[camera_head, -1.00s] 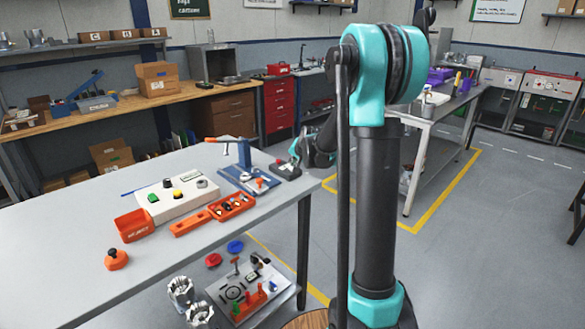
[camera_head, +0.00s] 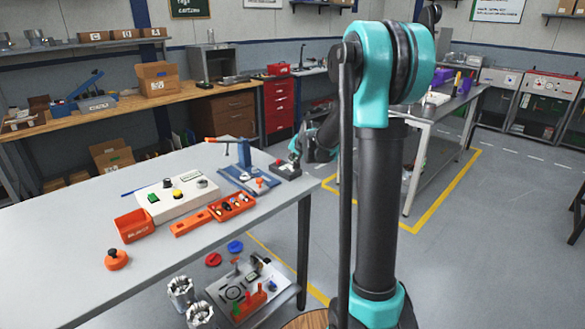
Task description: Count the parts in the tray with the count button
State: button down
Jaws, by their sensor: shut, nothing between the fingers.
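An orange tray (camera_head: 232,206) with several small black and light parts lies near the front right edge of the grey table. A small dark box (camera_head: 285,170) with a red spot on top stands at the table's right corner; I cannot tell whether it is the count button. My gripper (camera_head: 295,160) is small in view, shut and empty, close over or beside the dark box. Whether it touches the box cannot be told. The column partly hides my arm.
A blue vise-like fixture (camera_head: 245,172) with an orange-tipped handle stands just left of my gripper. An orange bin (camera_head: 134,225), a narrow orange piece (camera_head: 191,222) and an orange knob (camera_head: 116,259) lie further left. The table's left front is bare.

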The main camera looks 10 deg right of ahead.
jog(key=shift+r, duration=2.5)
jog(key=shift+r, duration=0.1)
notch_tip(320, 180, up, 4)
jog(key=shift+f, duration=0.2)
dwell(0.3)
jog(key=shift+f, duration=4.4)
jog(key=shift+f, duration=0.1)
jog(key=shift+f, duration=0.3)
